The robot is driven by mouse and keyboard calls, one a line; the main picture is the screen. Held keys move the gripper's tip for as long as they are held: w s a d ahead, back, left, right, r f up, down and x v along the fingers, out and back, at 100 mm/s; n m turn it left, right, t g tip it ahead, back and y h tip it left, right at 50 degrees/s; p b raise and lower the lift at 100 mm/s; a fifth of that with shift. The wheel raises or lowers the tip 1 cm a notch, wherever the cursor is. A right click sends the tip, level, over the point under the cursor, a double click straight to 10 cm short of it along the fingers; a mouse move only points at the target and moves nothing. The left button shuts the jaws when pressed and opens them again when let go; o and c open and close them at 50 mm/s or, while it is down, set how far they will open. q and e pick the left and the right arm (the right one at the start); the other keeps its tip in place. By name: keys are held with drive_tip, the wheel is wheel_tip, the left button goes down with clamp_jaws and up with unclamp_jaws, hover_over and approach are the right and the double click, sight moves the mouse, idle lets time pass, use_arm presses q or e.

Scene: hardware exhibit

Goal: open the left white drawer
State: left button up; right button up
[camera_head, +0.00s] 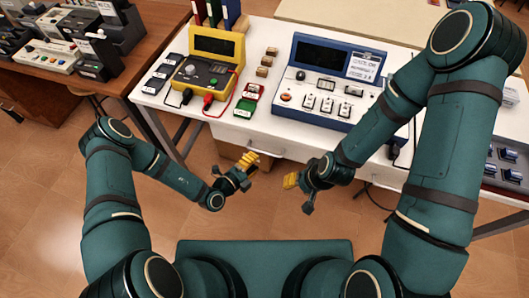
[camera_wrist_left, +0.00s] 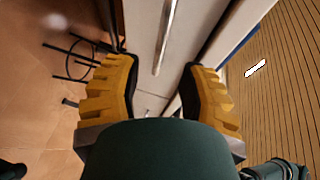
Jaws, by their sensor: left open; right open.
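The left white drawer (camera_head: 228,133) is in the front of the white table in the head view and looks closed. In the left wrist view, a white drawer front (camera_wrist_left: 143,25) with a long metal bar handle (camera_wrist_left: 167,38) lies ahead between my fingers. My left gripper (camera_head: 249,160) is open and empty, its yellow fingers pointing at the table front; in its wrist view (camera_wrist_left: 160,75) the handle is beyond the fingertips, apparently not touched. My right gripper (camera_head: 290,181) is open and empty, to the right, in front of the table. Part of the drawer front is hidden by the left gripper.
On the white table (camera_head: 258,124) stand a yellow multimeter (camera_head: 214,58), a blue instrument panel (camera_head: 312,118) and small red and green devices (camera_head: 245,107). A brown box (camera_head: 232,153) is below the table. A wooden table (camera_head: 147,35) stands at left. The floor before the drawers is clear.

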sight(264, 152)
use_arm(q)
drive_tip(key=x, duration=0.6)
drive_tip(key=shift+w+d+b, duration=0.15)
drive_tip(key=shift+b, duration=0.15)
clamp_jaws()
